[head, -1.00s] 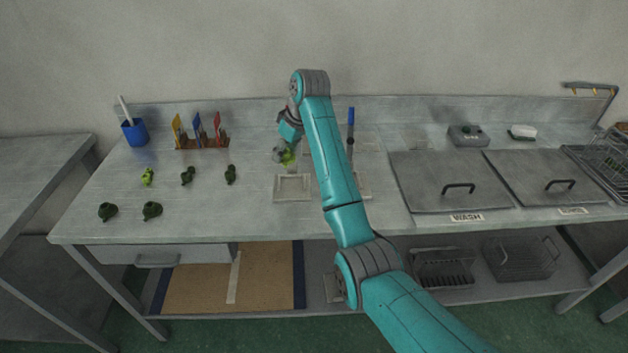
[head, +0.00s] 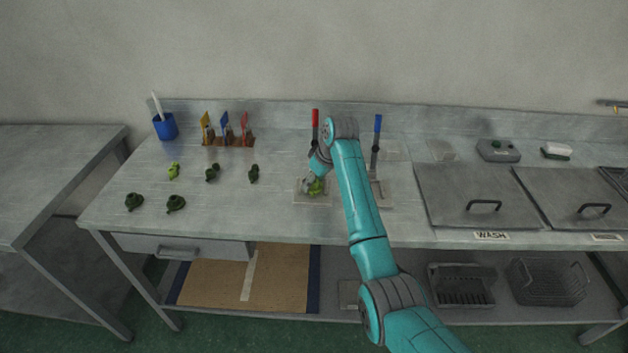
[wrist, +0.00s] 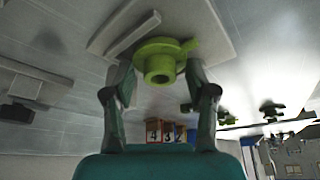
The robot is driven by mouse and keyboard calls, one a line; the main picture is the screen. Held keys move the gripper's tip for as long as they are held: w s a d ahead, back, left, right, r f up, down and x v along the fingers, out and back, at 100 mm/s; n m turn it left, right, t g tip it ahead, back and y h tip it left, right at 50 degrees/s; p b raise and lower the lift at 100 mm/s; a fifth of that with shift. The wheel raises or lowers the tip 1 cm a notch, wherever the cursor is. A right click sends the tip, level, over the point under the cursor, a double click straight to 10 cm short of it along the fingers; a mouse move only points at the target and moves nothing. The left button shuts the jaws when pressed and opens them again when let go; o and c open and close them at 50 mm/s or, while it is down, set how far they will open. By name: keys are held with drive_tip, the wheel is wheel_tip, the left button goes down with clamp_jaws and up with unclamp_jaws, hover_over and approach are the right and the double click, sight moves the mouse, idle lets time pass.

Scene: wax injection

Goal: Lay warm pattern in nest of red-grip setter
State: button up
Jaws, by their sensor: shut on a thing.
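The bright yellow-green pattern (head: 316,187) is between the fingers of my gripper (head: 313,183), which is shut on it. In the wrist view the pattern (wrist: 160,62) shows a round collar, a hollow stub and a side arm. The red-grip setter (head: 315,118) stands upright behind my gripper, with its pale square base (head: 300,201) under the pattern. In the wrist view the base (wrist: 218,22) lies close behind the pattern. I cannot tell whether they touch, and the nest is mostly hidden.
A blue-grip setter (head: 377,124) stands close on the right, its base partly behind my arm. Another yellow-green pattern (head: 173,170) and several dark green ones (head: 176,203) lie at left. A lidded WASH tank (head: 465,190) is farther right.

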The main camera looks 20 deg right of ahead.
drive_tip(key=shift+f, duration=0.1)
drive_tip(key=o, duration=1)
drive_tip(key=v, duration=1.2)
drive_tip(key=shift+s, duration=0.15)
